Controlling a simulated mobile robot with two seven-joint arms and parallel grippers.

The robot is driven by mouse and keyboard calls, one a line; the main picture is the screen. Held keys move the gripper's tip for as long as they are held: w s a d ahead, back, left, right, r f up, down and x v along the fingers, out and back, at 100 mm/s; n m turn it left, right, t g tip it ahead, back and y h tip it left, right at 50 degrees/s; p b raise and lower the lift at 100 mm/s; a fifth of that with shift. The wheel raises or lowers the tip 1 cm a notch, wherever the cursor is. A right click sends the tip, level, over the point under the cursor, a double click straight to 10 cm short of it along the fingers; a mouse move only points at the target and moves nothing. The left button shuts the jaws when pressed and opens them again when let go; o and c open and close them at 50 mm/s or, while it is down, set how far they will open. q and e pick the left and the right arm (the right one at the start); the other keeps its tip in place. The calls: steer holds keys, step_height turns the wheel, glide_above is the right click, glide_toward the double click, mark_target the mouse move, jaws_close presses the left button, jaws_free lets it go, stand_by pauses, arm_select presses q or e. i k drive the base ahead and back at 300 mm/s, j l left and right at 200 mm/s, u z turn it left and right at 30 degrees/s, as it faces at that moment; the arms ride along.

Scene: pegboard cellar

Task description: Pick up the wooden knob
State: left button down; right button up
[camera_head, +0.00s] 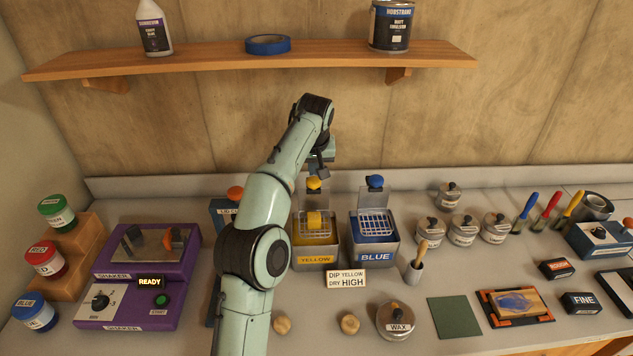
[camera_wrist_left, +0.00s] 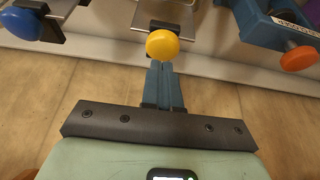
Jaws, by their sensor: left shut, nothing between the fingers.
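Two small round pale wooden knobs lie on the bench front: one wooden knob (camera_head: 281,324) beside my left arm, another (camera_head: 350,323) left of the wax tin. My left gripper (camera_head: 317,172) is shut and empty, high at the back of the yellow dip tank (camera_head: 316,258). Its closed fingers (camera_wrist_left: 165,75) point at the yellow lid knob (camera_wrist_left: 162,44) in the wrist view; I cannot tell whether they touch it. The tank's lid is up, and a yellow piece (camera_head: 314,220) shows at its wire basket. My right gripper is not in view.
The blue dip tank (camera_head: 375,256) stands open to the right. A sign (camera_head: 346,280) reads dip yellow, dry high. A brush in a cup (camera_head: 415,270) and the wax tin (camera_head: 396,322) stand nearby. A purple shaker (camera_head: 140,275) is left. A shelf (camera_head: 210,62) hangs above.

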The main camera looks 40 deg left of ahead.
mark_target(282, 324)
steer(key=k+l, duration=0.55)
steer(key=l, duration=0.2)
steer(key=k+l, duration=0.6)
steer(key=l, duration=0.1)
